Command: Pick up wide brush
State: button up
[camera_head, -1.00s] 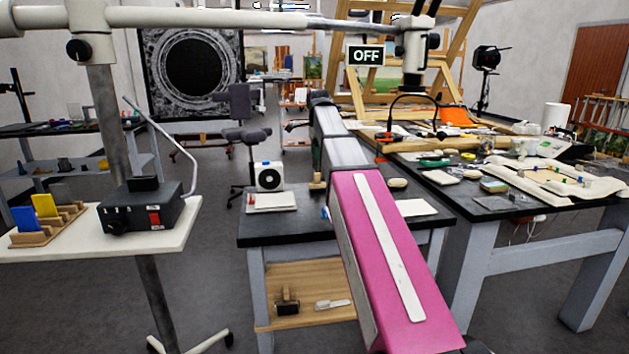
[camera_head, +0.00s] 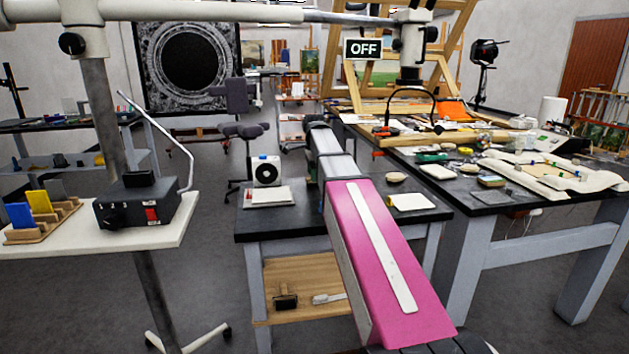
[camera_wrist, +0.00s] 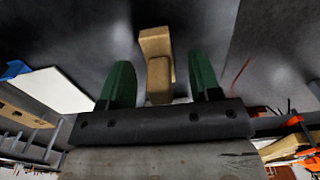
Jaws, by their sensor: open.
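In the wrist view a tan wooden piece (camera_wrist: 157,62), which looks like the wide brush, lies in line with the gap between my gripper's fingers. Its near end shows between the green fingertips, with a gap on both sides. My gripper (camera_wrist: 161,80) is open, and I see no contact with the piece. How far below the fingertips it lies is hard to tell. In the head view my pink arm reaches over the near dark table (camera_head: 262,222) and hides the gripper and this piece.
A white fan-like box (camera_head: 266,171) and a white pad (camera_head: 268,197) are left of my arm. A white card (camera_head: 411,202) lies to its right. The larger worktable (camera_head: 497,197) is crowded. A wooden shelf (camera_head: 300,270) below holds small tools.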

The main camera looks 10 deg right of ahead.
jog(key=shift+f, duration=0.4)
jog(key=c, duration=1)
jog(key=shift+r, duration=0.15)
jog(key=shift+r, duration=0.5)
notch_tip(320, 180, up, 2)
jog(key=shift+w+r, duration=0.1)
jog(key=shift+r, duration=0.05)
jog(key=s+a+r, duration=0.2)
jog(key=s, duration=0.1)
jog(key=s+a+r, duration=0.2)
jog(key=s+r, duration=0.1)
jog(key=s+a+r, duration=0.2)
jog(key=s, duration=0.2)
jog(key=shift+a+r, duration=0.25)
jog(key=shift+a, duration=0.05)
jog(key=shift+w, duration=0.1)
jog(key=o, duration=0.4)
jog(key=shift+c, duration=1.6)
